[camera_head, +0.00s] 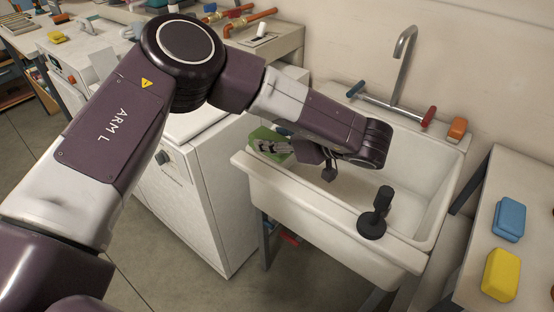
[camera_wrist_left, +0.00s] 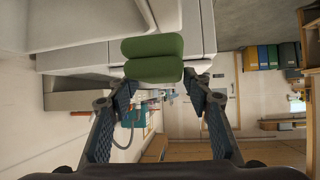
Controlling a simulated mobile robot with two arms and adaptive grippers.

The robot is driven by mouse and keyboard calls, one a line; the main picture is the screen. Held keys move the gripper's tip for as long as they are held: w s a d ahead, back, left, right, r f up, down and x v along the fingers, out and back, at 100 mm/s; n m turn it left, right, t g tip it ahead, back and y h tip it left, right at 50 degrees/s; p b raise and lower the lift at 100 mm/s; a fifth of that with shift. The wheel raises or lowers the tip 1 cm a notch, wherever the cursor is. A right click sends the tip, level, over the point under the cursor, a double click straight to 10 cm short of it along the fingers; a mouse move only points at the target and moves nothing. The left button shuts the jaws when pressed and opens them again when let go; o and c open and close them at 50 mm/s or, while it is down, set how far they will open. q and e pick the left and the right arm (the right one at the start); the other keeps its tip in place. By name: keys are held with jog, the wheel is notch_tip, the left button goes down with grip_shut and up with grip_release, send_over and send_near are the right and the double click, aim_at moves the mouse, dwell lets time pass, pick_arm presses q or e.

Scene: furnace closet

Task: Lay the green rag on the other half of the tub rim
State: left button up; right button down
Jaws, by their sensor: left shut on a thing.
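The green rag (camera_head: 262,135) is a folded, rounded roll at the left end of the white tub. It also shows in the left wrist view (camera_wrist_left: 152,68), between and just beyond the fingertips. My left gripper (camera_head: 274,147) is shut on it, with the fingers spread by its width. The rag is over or beside the left end of the tub rim (camera_head: 310,208); I cannot tell whether it touches the rim. The arm reaches across the basin and hides part of the far rim. My right gripper is not in view.
The faucet (camera_head: 402,62) rises at the back, with an orange block (camera_head: 457,129) on the back right corner. Blue (camera_head: 510,218) and yellow (camera_head: 501,275) blocks lie on the right-hand table.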

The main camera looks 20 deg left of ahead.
pick_arm(q)
notch_tip(320, 180, down, 3)
jog(key=shift+r, duration=0.1)
jog(key=shift+f, duration=0.55)
notch_tip(320, 180, down, 4)
jog(key=shift+r+p, duration=0.1)
jog(key=shift+p, duration=0.3)
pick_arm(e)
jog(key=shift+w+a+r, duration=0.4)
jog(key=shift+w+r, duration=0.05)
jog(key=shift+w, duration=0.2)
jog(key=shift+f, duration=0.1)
pick_arm(q)
jog(key=o, duration=1.2)
jog(key=shift+c, duration=0.2)
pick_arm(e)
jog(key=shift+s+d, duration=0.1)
